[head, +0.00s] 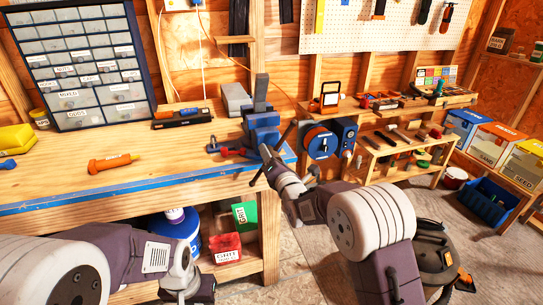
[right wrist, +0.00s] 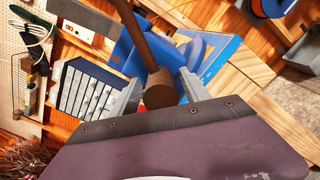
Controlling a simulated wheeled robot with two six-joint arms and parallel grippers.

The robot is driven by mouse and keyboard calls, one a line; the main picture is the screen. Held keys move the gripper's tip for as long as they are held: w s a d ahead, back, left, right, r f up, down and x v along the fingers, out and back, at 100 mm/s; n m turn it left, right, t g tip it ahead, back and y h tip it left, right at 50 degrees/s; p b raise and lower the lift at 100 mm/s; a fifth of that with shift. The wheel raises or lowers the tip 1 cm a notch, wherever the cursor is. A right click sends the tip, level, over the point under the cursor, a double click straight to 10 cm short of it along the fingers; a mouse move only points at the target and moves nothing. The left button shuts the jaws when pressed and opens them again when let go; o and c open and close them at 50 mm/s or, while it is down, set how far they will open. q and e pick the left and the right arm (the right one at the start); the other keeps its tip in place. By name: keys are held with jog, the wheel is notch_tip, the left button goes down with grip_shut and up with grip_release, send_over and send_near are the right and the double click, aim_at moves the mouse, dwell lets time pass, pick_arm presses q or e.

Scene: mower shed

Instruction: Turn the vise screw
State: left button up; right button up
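The blue vise (head: 262,122) stands at the right end of the workbench. It also shows in the right wrist view (right wrist: 130,58). Its dark handle bar (head: 257,178) lies slantwise across the front of the screw. In the right wrist view the brownish bar (right wrist: 138,35) runs down to a round end (right wrist: 158,90). My right gripper (head: 270,158) is at the screw end of the vise. Its two grey fingers (right wrist: 158,88) stand apart on either side of the round end, with narrow gaps seeming to show. My left arm is low at the left; its fingers are out of frame.
On the workbench (head: 120,190) lie an orange-handled tool (head: 112,162) and a black-and-orange level (head: 182,117). A drawer cabinet (head: 85,62) stands at the back left. Shelves with tools (head: 405,140) stand further right.

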grip_shut()
